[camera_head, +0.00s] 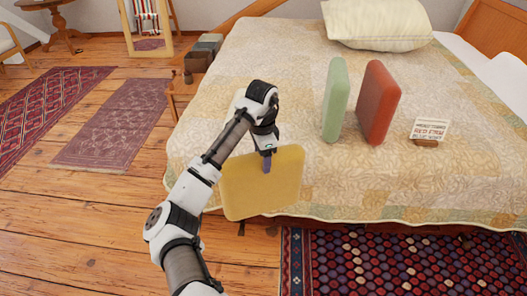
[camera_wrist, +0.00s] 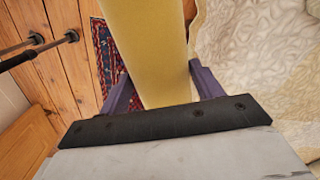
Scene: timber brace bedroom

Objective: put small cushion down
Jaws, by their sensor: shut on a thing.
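A small yellow cushion (camera_head: 262,187) hangs upright from my gripper (camera_head: 267,162) at the near edge of the bed in the head view. My gripper is shut on the cushion's upper edge. In the wrist view the cushion (camera_wrist: 150,50) runs away between the two purple fingers (camera_wrist: 157,88), with floor and rug on one side and bedspread on the other. A green cushion (camera_head: 335,100) and a red cushion (camera_head: 378,103) stand upright side by side on the bed (camera_head: 270,60). Whether the yellow cushion touches the bed edge is hard to tell.
A small card sign (camera_head: 429,130) stands on the bed right of the red cushion. A pale pillow (camera_head: 376,24) lies at the back. A patterned rug (camera_head: 400,262) lies on the floor before the bed.

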